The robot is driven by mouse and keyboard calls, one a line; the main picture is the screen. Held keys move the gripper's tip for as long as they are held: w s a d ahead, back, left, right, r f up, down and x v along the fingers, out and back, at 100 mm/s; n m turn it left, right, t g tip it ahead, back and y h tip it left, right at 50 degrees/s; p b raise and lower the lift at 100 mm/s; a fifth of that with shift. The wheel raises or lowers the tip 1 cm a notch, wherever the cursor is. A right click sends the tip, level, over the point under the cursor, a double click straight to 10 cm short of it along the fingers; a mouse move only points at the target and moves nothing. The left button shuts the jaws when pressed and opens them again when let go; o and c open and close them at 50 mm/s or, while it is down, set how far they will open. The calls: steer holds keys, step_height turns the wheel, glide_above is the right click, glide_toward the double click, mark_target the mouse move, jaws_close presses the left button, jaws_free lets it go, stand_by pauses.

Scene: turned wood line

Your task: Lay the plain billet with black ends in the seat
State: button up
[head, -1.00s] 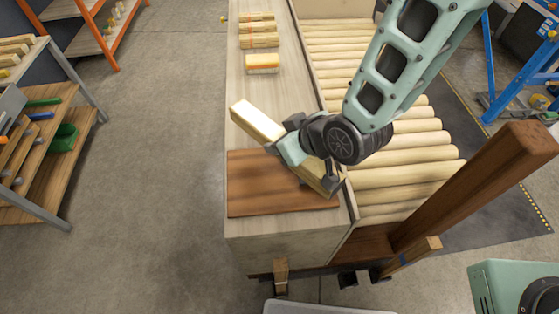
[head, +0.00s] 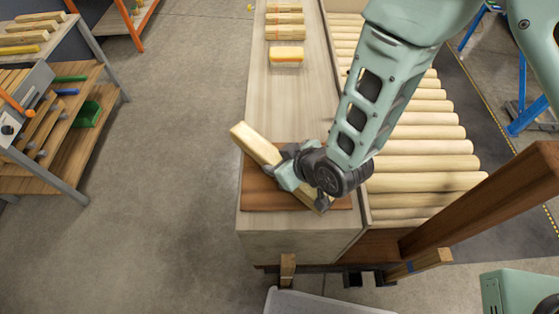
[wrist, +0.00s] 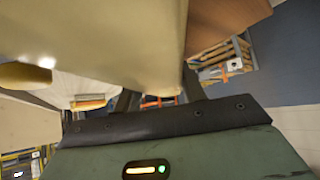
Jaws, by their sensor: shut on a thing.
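A long pale wooden billet (head: 254,145) is held by my gripper (head: 294,176). It lies diagonally over the brown board (head: 262,197) on the bench, one end up and left, the other down and right. I cannot tell whether it touches the board. No black shows on its upper left end; the lower right end is partly hidden by my gripper. In the wrist view the billet (wrist: 105,30) fills the upper middle, close to the camera. I cannot make out a distinct seat.
A roller conveyor (head: 425,164) runs along the right side. A brown post (head: 490,198) slants at front right. A shelf unit (head: 60,165) stands at left beyond open floor.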

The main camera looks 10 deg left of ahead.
steer(key=shift+f, duration=0.4)
steer(key=shift+f, duration=0.1)
steer(key=shift+f, duration=0.15)
steer(key=o, duration=1.3)
steer(key=shift+c, duration=0.2)
